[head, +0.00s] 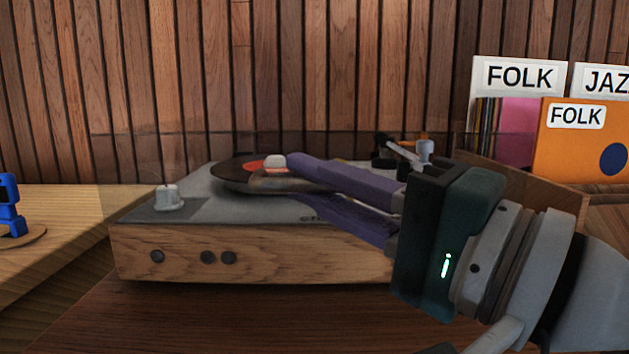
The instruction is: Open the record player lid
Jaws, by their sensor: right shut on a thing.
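The record player (300,250) has a wooden front with several dark knobs, a grey top, a dark record with an orange label and a white fitting at the left. Its clear lid (130,160) shows only as faint outlines over the player, so its exact angle is hard to tell. My right gripper (268,182) reaches in from the right with its purple fingers at the front of the player. The fingers are shut on a small brownish piece at their tips, which looks like the lid's front edge or handle. My left gripper is not in view.
A wooden crate (525,184) of records with FOLK and JAZZ cards stands at the right. A blue object (10,205) on a round wooden base is at the far left. A slatted wood wall (330,70) is behind. Light wood tabletop (60,230) left of the player is mostly clear.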

